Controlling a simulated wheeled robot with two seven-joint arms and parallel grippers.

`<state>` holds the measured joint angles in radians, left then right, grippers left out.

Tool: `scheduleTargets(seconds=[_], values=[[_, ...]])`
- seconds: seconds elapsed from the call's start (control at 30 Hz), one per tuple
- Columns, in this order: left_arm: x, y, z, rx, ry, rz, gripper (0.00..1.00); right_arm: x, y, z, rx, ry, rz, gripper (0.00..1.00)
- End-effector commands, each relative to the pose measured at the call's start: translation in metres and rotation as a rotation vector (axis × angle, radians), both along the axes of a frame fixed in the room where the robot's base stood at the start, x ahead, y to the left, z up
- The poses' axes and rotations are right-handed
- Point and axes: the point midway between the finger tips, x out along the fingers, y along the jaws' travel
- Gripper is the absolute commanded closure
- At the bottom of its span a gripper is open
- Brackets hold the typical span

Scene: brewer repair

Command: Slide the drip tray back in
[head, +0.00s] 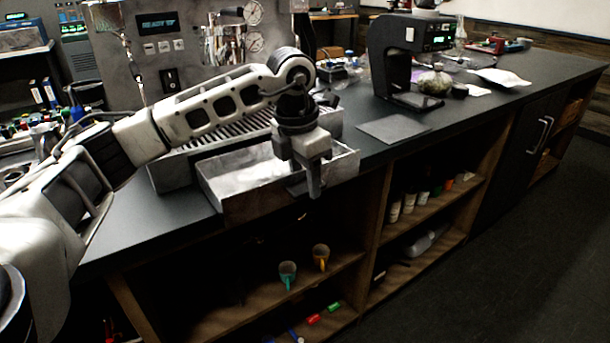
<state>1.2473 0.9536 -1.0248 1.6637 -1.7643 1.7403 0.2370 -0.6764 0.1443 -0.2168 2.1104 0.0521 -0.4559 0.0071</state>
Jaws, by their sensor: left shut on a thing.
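The drip tray (228,181) is a shallow metal tray pulled partly out of the front of the espresso machine (190,50). It juts past the counter's front edge. The machine's slatted grate (190,146) shows behind and above it. My left gripper (314,190) points down at the tray's front wall, right of its middle, and is shut on it. The gripper hides part of the tray's front wall and inside. My right gripper is not in view.
A black grinder or brewer (405,60) stands on the counter to the right, with a dark flat mat (393,128) in front of it. The counter (470,105) is partly clear.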

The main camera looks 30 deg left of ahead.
Motion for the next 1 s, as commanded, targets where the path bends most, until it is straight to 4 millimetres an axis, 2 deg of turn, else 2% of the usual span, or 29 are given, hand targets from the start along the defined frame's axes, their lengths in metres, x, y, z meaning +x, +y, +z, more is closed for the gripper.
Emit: scheduleTargets(seconds=[0.57, 0.6, 0.7, 1.0], values=[[0.0003, 0.0002, -0.0069, 0.0, -0.002, 0.0, 1.0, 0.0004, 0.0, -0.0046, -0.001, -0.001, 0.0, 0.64], [0.0002, 0.0002, -0.0069, 0.0, -0.002, 0.0, 0.56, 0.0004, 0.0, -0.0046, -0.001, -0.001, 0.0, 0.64], [0.0001, 0.0002, -0.0067, 0.001, -0.001, 0.0, 0.33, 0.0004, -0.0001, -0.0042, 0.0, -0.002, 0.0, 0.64], [-0.0002, 0.0002, -0.0076, 0.0, 0.001, 0.0, 0.33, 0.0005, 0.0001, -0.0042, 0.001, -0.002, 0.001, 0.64]])
